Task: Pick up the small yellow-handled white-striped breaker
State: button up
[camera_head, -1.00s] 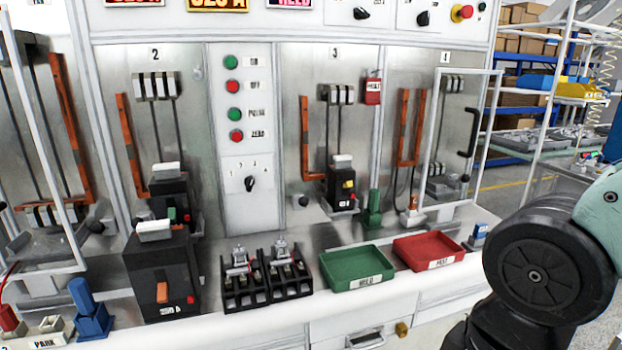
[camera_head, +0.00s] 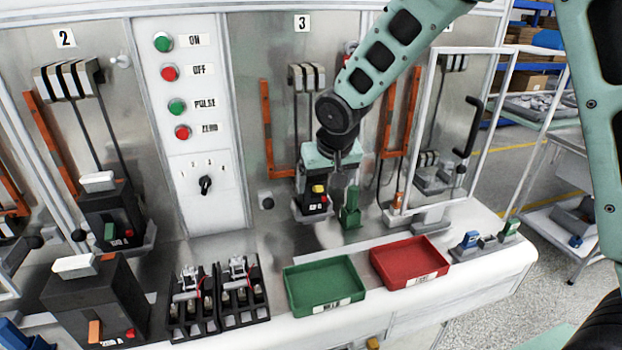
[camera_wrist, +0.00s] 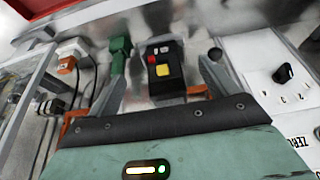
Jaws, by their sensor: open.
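The small black breaker with the yellow handle (camera_head: 317,199) stands upright in bay 3 against the metal back panel, with a red button and white label below the handle. My gripper hides its top in the head view. It also shows in the wrist view (camera_wrist: 165,82), upside down, between my two fingers. My gripper (camera_head: 325,172) is open and reaches down from above at the breaker's upper end. In the wrist view my gripper (camera_wrist: 162,72) has one finger on each side, apart from the breaker as far as I can tell. White stripes cannot be made out.
A green clamp-like post (camera_head: 350,208) stands just right of the breaker. A black knob (camera_head: 266,200) is at its left. A green tray (camera_head: 325,286), a red tray (camera_head: 410,262) and black terminal blocks (camera_head: 218,302) lie in front. A framed clear door (camera_head: 480,150) stands open at right.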

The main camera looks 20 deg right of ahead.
aim_at(317, 185)
jog(key=w+p, duration=0.3)
jog(key=w, duration=0.3)
jog(key=shift+r, duration=0.1)
jog(key=shift+w+r+p, duration=0.1)
jog(key=shift+w+p, duration=0.8)
jog(key=shift+w, duration=0.2)
jog(key=shift+p+x, duration=0.5)
jog(key=shift+x, duration=1.3)
jog(key=shift+w+r, duration=0.1)
jog(key=shift+w, duration=0.1)
grip_shut()
